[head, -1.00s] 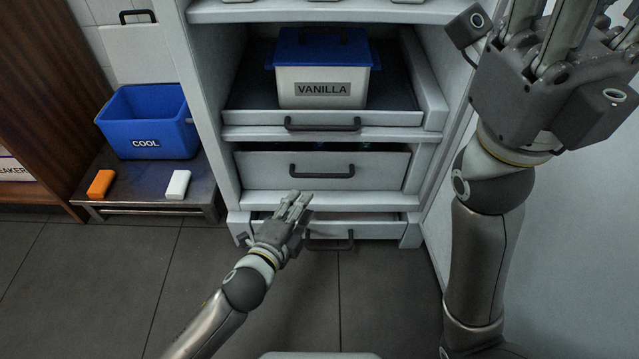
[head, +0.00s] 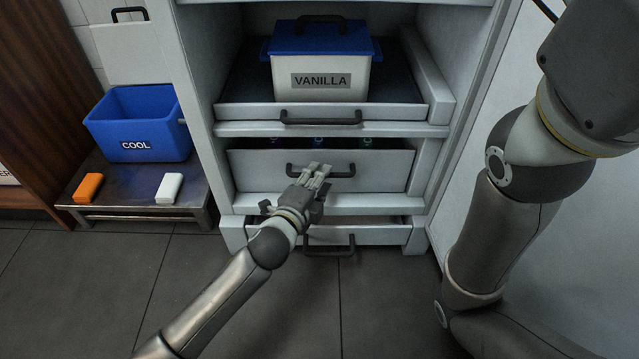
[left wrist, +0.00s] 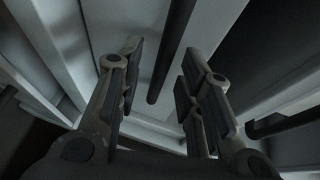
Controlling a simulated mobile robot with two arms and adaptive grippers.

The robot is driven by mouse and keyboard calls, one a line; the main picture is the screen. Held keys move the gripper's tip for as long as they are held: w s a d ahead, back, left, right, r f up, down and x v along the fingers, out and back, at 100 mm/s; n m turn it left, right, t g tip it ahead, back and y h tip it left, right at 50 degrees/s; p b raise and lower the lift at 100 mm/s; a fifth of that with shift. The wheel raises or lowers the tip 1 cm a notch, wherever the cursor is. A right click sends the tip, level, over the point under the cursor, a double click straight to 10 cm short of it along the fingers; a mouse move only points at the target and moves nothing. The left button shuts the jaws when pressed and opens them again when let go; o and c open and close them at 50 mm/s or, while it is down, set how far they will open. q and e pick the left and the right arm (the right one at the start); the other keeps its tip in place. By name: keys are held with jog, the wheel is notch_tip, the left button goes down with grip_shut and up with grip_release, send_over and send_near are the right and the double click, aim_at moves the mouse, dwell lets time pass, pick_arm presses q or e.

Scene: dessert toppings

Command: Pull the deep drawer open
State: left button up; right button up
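The deep drawer (head: 388,172) has a tall pale front and sits in the middle of the cabinet, below the VANILLA tub. Its dark bar handle (head: 342,173) is partly hidden by my left gripper (head: 312,172). In the left wrist view, the two fingers of this gripper (left wrist: 158,75) are open and apart. The dark handle bar (left wrist: 172,50) runs between them. I cannot see contact with either finger. The drawer looks nearly shut, with small bottle tops behind its front edge. Of my right gripper, only the dark body (head: 595,65) shows at upper right; its fingers are out of frame.
Above is a pulled-out shelf tray (head: 240,112) with the VANILLA tub (head: 320,82). Below is a shallow drawer (head: 375,233), slightly out, with its own handle. The blue COOL bin (head: 137,128) stands on a low metal table at left. The floor in front is clear.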

pick_arm(q)
jog(key=shift+w+d, duration=0.2)
jog(key=shift+w, duration=0.2)
grip_shut()
